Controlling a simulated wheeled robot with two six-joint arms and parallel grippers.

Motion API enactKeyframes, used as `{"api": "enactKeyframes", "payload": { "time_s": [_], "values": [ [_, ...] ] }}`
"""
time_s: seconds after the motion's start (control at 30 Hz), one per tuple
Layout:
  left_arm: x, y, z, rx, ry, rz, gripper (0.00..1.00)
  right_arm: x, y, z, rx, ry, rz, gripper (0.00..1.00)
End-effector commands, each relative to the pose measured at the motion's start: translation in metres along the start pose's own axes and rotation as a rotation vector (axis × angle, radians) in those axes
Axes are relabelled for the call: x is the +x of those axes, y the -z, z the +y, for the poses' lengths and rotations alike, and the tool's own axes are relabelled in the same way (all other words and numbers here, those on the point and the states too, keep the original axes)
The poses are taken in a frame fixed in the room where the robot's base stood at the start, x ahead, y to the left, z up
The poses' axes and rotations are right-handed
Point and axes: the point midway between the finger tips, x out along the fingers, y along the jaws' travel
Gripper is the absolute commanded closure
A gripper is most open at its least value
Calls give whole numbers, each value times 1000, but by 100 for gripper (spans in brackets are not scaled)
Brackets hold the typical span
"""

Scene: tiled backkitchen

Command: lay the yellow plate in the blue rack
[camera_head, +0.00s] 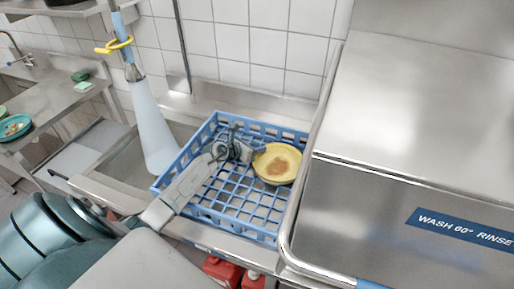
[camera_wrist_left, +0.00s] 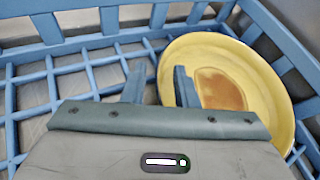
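The yellow plate (camera_head: 277,163) has a brown stain in its middle. It is inside the blue rack (camera_head: 188,158), near the rack's right side; it also shows in the left wrist view (camera_wrist_left: 262,62). In the wrist view it lies over the rack's lattice floor, close to the far and right walls; I cannot tell whether it is slightly tilted. My left gripper (camera_head: 251,152) reaches into the rack at the plate's left edge. Its fingers (camera_wrist_left: 160,88) are apart, with the plate's rim partly between them and a gap at the left finger. My right gripper is out of view.
A steel dishwasher (camera_head: 400,190) with a wash sign stands right beside the rack. The tiled wall is behind. The rack's left part is empty. Red containers (camera_head: 222,270) sit below.

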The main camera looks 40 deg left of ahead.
Motion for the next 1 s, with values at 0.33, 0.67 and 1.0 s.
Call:
{"api": "enactKeyframes", "payload": {
  "time_s": [0.33, 0.67, 1.0],
  "values": [
    [-10, 2, 2, 2, -2, 1, 74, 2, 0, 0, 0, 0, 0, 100],
    [-73, 3, 2, 7, -2, 5, 74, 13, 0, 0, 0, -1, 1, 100],
    [-115, 1, 1, 2, -1, 2, 74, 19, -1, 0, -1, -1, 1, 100]
  ]
}}
